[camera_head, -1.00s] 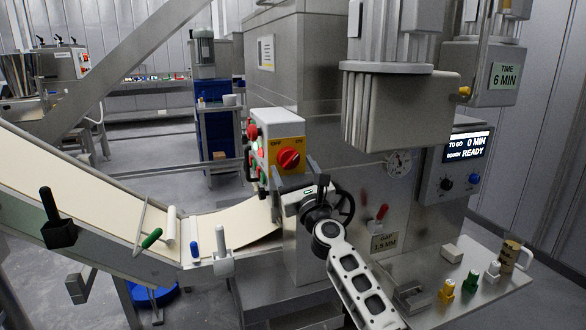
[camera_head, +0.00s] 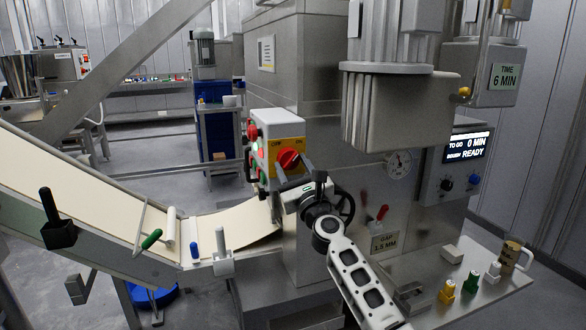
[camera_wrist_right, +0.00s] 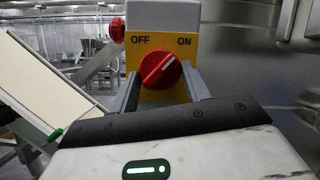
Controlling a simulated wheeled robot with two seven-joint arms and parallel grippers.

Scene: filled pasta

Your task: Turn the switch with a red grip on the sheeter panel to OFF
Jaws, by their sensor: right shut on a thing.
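The switch with the red grip (camera_head: 289,158) sits on the yellow plate (camera_head: 266,148) of the sheeter panel, a grey box with OFF at left and ON at right. In the right wrist view the red grip (camera_wrist_right: 160,70) stands at a slant, its white mark pointing up and right, towards ON. My right gripper (camera_head: 292,170) reaches up from below, its fingers on either side of the red grip, shut on it. The finger tips also show in the right wrist view (camera_wrist_right: 161,84), left and right of the grip. My left gripper is not in view.
A red button (camera_head: 252,132) and a lit green one are on the panel's left side. A handwheel (camera_head: 345,205) is close beside my right wrist. A red-tipped lever (camera_head: 382,212) stands right of it. The dough belt (camera_head: 90,195) slopes down from the left.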

